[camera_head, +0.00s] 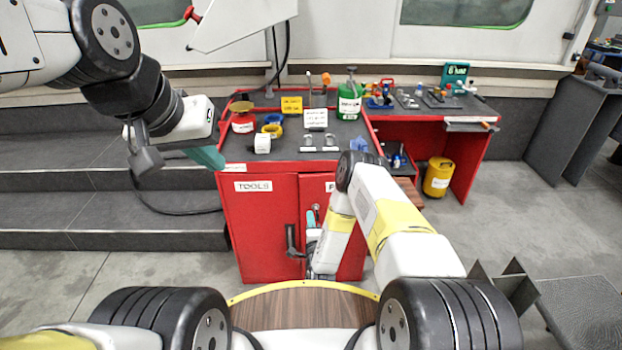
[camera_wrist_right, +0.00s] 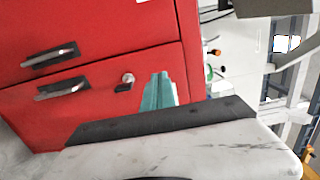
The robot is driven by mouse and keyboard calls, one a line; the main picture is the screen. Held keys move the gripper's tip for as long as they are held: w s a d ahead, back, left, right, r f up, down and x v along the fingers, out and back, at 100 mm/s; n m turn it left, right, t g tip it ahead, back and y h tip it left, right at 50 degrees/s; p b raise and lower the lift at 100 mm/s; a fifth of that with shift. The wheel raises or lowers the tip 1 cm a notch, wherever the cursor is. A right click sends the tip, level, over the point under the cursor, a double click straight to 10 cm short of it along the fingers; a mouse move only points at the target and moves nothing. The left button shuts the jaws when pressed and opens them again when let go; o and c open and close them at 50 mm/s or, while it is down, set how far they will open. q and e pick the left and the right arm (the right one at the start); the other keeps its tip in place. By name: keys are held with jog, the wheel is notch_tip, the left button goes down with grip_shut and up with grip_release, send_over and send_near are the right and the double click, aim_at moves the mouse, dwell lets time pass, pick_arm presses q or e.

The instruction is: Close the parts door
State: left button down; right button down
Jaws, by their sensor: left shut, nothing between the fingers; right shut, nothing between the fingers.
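The red cabinet has a left door (camera_head: 262,215) labelled TOOLS and a right door (camera_head: 312,187) whose label, starting with P, is mostly covered by my right arm. The right door looks flush or nearly so; I cannot tell whether a small gap remains. In the right wrist view two metal handles (camera_wrist_right: 62,88) and a round lock show on the red fronts. My right gripper (camera_head: 312,218) is shut and empty, its teal fingertips (camera_wrist_right: 158,92) close to the right door near the lock; contact is unclear. My left gripper (camera_head: 207,157) is shut and empty, beside the cabinet's upper left corner.
The cabinet top (camera_head: 283,148) holds a red can, tape rolls, a green canister (camera_head: 349,100) and small parts. A second red bench (camera_head: 458,150) with a yellow drum (camera_head: 438,177) stands at right. Grey steps (camera_head: 110,205) lie at left. My right forearm hides much of the right door.

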aim_at(307, 188)
jog(key=w, duration=1.3)
jog(key=shift+w+a, duration=0.4)
jog(key=shift+w+a+m+h, duration=0.2)
jog(key=shift+w+m+h, duration=0.3)
jog(key=shift+w+h, duration=0.5)
jog(key=shift+w+d+r, duration=0.1)
jog(key=shift+w+r, duration=0.1)
jog(key=shift+w, duration=0.25)
